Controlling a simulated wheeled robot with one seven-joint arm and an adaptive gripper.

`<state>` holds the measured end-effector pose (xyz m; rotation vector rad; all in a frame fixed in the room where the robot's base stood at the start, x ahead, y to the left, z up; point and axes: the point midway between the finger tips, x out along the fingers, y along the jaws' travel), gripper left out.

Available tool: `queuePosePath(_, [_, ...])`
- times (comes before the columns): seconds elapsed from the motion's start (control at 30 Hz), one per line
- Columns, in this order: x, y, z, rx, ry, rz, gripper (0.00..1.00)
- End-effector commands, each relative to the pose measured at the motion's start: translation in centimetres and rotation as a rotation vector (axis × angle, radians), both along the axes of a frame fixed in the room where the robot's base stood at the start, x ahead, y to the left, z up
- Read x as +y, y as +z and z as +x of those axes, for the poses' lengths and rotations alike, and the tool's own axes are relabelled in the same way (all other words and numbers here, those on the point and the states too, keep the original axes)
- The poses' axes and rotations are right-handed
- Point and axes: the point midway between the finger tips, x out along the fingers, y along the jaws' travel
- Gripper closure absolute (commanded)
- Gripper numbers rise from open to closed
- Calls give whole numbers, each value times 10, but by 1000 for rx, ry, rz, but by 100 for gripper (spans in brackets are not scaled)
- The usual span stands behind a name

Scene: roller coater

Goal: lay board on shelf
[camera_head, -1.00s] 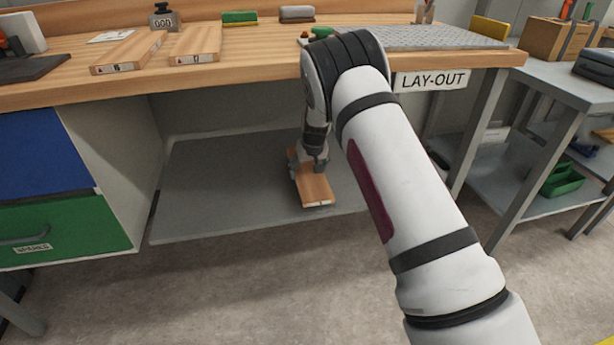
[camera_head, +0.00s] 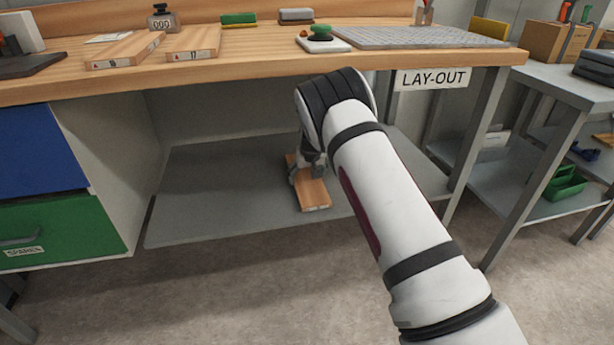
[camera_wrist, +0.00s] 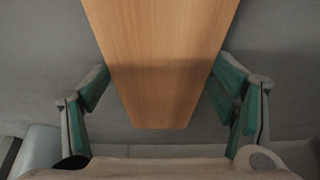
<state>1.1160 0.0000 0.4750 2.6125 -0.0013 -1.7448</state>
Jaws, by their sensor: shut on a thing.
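My gripper (camera_head: 307,170) is under the bench, shut on a wooden board (camera_head: 313,194). The board lies roughly flat, low over the grey lower shelf (camera_head: 215,190), with its near end close to the shelf's front edge. I cannot tell whether it touches the shelf. In the wrist view, the board (camera_wrist: 160,45) runs between the two green-padded fingers of the gripper (camera_wrist: 163,85), one along each side. The fingers and wrist hide part of the board in the head view.
The bench top (camera_head: 250,60) overhangs the shelf. Two similar boards (camera_head: 125,50) (camera_head: 194,42) lie on it. A drawer cabinet (camera_head: 50,180) stands left of the shelf, and a bench leg (camera_head: 475,140) stands right. The shelf is otherwise bare.

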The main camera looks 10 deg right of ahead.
Motion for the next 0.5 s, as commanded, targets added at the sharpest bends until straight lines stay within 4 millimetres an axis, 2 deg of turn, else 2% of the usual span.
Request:
queuePosePath(0.07, [0,-2,0,-1,0,0,59])
queuePosePath(0.1, [0,-3,0,0,0,0,14])
queuePosePath(0.17, [0,-2,0,0,0,0,1])
queuePosePath(0.5, [0,-2,0,0,0,0,1])
